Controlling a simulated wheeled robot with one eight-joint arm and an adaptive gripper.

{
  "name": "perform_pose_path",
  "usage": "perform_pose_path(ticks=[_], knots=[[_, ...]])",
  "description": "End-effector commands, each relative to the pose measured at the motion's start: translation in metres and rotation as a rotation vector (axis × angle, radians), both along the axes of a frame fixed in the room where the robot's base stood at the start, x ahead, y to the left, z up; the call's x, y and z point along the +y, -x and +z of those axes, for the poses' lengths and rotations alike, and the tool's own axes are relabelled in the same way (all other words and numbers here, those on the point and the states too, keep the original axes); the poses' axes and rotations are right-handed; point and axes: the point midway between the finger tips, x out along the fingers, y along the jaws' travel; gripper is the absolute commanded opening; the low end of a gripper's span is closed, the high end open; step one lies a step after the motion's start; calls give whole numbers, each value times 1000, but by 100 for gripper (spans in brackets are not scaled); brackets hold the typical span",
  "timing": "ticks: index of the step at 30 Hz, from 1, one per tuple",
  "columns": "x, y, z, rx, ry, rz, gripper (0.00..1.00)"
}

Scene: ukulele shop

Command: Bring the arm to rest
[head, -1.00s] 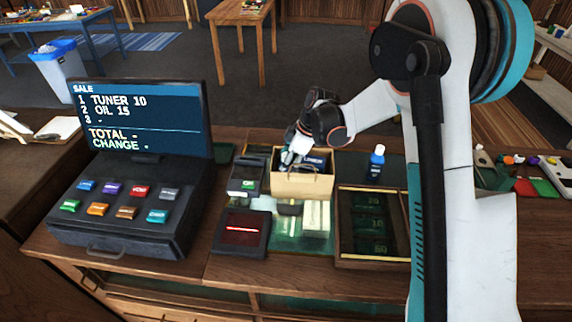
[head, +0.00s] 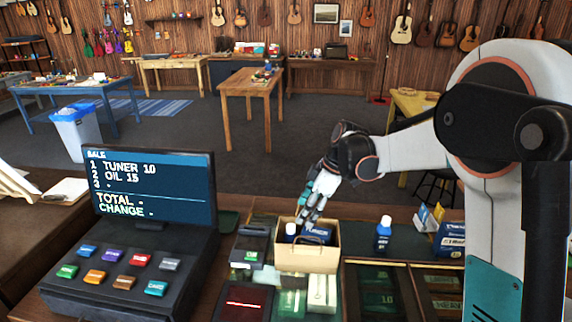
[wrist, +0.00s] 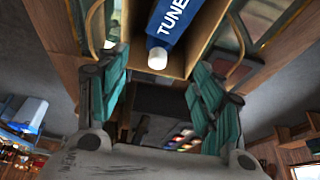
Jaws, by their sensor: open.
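My gripper (head: 304,214) is open and empty, angled down just above the paper bag (head: 306,260) on the counter in the head view. The bag holds a blue box (head: 318,231) and a white-capped bottle (head: 291,231). In the wrist view my gripper's teal fingers (wrist: 160,88) stand wide apart with nothing between them. The blue box lettered "TUNE" (wrist: 176,22) and the white cap (wrist: 157,58) show inside the bag, beyond the fingertips. My arm reaches in from the right, bent at the elbow.
A register screen (head: 150,187) stands left of the bag, and a card reader (head: 250,247) close beside it. A blue bottle (head: 383,234) and a tray (head: 378,290) are to the right. Open floor lies behind the counter, with a wooden table (head: 252,84).

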Motion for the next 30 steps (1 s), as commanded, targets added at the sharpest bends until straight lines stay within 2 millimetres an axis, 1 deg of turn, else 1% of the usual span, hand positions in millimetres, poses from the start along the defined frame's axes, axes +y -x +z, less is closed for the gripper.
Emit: perform_pose_path(ticks=[5,8,12,17,23,26,30], knots=[[-6,20,12,0,17,-97,61],[-12,40,23,-4,33,-202,61],[-22,73,36,-14,47,-364,61],[-34,112,45,-32,53,-544,61],[-49,162,45,-63,39,-762,61],[-56,187,40,-80,23,-869,61],[-66,221,30,-108,-8,-1014,61]])
